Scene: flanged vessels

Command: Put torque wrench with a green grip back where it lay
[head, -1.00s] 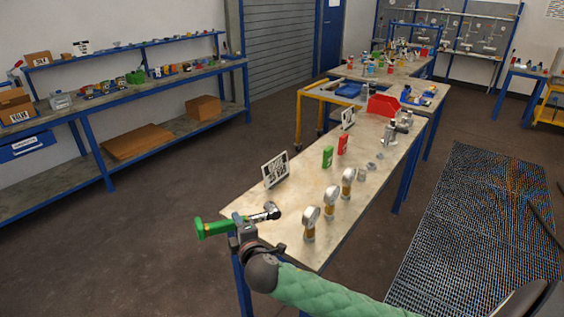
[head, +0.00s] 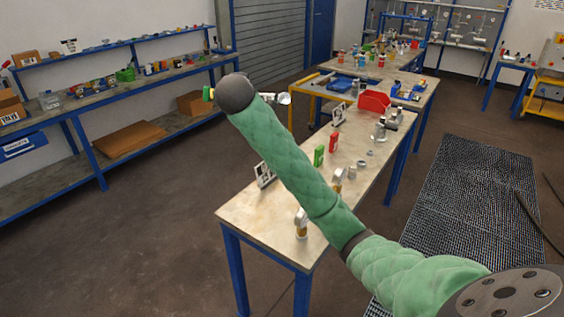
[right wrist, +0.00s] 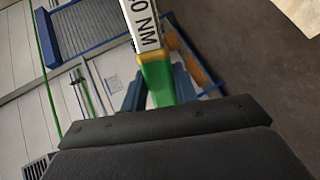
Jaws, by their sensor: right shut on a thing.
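The torque wrench with a green grip shows in the head view as a bit of green (head: 207,93) left of my dark wrist and a metal head (head: 284,99) to its right. Its middle is hidden behind my wrist. In the right wrist view the wrench (right wrist: 156,78) shows a green part and a white band marked with NM. My right gripper (right wrist: 160,94) is shut on it, and the wrench is held up in the air above the far-left side of the workbench (head: 250,215). My left gripper is not in view.
On the bench stand gauges with brass stems (head: 301,224), partly behind my arm, a green box (head: 319,156), a red box (head: 334,141) and a red bin (head: 375,102). A blue-framed shelf bench (head: 140,88) is at left. The bench's near-left corner is bare.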

